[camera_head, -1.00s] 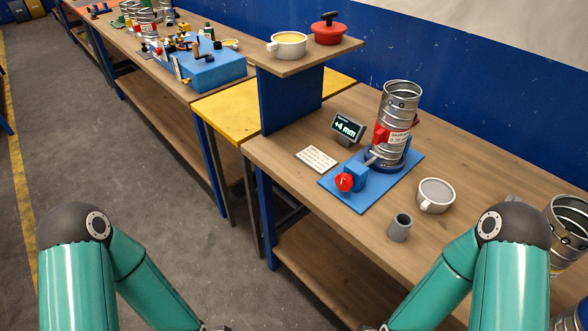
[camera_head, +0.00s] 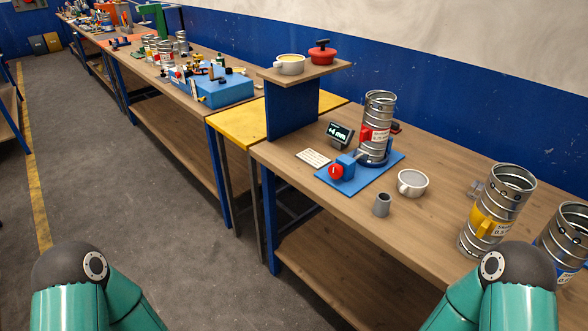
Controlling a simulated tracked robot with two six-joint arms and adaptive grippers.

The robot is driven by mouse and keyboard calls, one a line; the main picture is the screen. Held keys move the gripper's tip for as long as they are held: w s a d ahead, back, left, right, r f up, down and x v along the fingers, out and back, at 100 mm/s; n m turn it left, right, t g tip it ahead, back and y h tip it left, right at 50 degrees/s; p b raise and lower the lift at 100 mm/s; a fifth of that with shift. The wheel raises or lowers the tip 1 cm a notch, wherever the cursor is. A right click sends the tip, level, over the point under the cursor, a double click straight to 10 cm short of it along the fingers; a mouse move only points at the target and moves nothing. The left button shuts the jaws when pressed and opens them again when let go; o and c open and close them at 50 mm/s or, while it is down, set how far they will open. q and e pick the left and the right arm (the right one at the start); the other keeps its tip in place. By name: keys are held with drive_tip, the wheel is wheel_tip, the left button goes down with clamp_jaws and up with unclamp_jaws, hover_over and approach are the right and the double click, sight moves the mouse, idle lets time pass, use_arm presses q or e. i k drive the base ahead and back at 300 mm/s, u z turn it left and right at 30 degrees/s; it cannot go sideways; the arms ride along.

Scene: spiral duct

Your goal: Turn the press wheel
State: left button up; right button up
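A small red round knob or wheel (camera_head: 336,172) sits on a blue block at the front of a blue base plate (camera_head: 350,189) on the wooden bench. I cannot tell whether this is the press wheel. A spiral metal duct (camera_head: 378,112) with a red clamp and a white label stands upright at the back of the same plate. A small display (camera_head: 340,134) reading "+4 mm" stands to its left. Only upper parts of my two arms show, in the bottom corners. Both grippers are out of view.
A white mug (camera_head: 412,184) and a grey cup (camera_head: 382,205) stand right of the plate. A duct with a yellow clamp (camera_head: 484,225) and another duct (camera_head: 564,238) stand farther right. A raised shelf (camera_head: 303,75) holds a mug and a red lid. Floor is open at left.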

sight(336, 170)
drive_tip(key=z, duration=0.2)
drive_tip(key=i, duration=0.9)
drive_tip(key=u, duration=0.1)
